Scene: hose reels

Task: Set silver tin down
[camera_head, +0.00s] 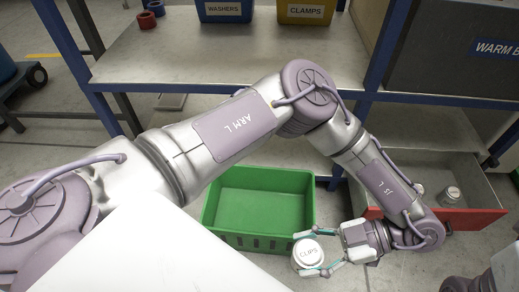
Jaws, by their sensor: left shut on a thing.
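The silver tin (308,252), with a lid marked CLIPS, is held between the fingers of my left gripper (322,257). The gripper is shut on it, at the front right corner of a green crate (224,238). The tin looks upright, with its lid facing up. Its underside is hidden, and I cannot tell its height above the floor. The green crate looks empty. My right gripper does not show.
A bench (190,68) behind carries a blue WASHERS bin (225,11) and a yellow CLAMPS bin (305,13). An open drawer with a red front (452,220) holds another jar (451,195) at right. A dark WARM box (440,50) stands above. Grey floor shows left of the crate.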

